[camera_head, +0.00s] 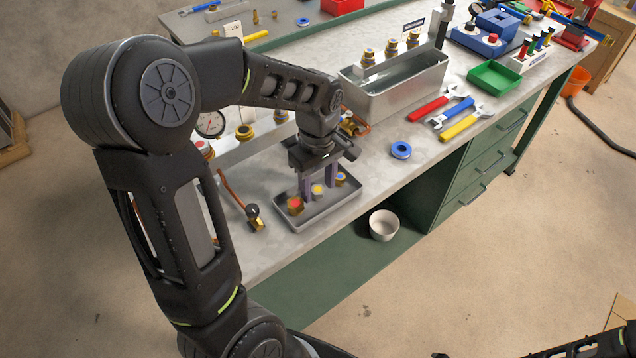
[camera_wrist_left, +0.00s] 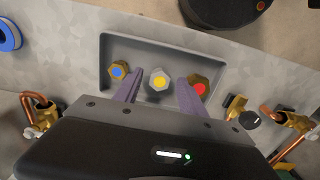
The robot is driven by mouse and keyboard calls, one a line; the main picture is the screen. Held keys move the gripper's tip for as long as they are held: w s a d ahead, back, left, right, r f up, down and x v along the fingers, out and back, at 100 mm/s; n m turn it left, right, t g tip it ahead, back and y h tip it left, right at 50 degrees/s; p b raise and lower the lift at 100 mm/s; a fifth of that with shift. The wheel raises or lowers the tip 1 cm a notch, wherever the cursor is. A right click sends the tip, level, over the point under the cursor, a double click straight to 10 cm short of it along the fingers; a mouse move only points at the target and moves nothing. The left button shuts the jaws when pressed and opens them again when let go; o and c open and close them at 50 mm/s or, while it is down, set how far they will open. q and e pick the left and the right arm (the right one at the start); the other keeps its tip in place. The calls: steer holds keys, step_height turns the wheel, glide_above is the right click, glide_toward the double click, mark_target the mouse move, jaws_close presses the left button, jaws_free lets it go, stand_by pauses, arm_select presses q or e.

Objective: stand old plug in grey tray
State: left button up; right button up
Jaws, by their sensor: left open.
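The grey tray (camera_head: 326,209) lies near the front edge of the bench; it also shows in the left wrist view (camera_wrist_left: 225,58). Three plugs stand in it in a row: a brass one with a red top (camera_head: 295,205), a silvery one with a yellow top (camera_head: 318,191) and a brass one with a blue top (camera_head: 340,179). My left gripper (camera_head: 319,184) points down over the tray, its purple fingers open on either side of the yellow-topped plug (camera_wrist_left: 159,80). A gap shows between plug and fingers in the left wrist view. My right gripper is not in view.
Behind the tray are a gauge (camera_head: 210,124), brass fittings and copper pipes. A blue ring (camera_head: 401,149) lies to the right, near several wrenches (camera_head: 455,112). A long metal trough (camera_head: 405,88) and a green tray (camera_head: 495,75) stand farther back. A white bowl (camera_head: 384,225) sits below bench level.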

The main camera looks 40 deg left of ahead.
mark_target(318, 189)
arm_select(q)
step_height(318, 189, up, 12)
steer(key=shift+r+b, duration=0.2)
steer(key=shift+b, duration=0.1)
stand_by(0.4)
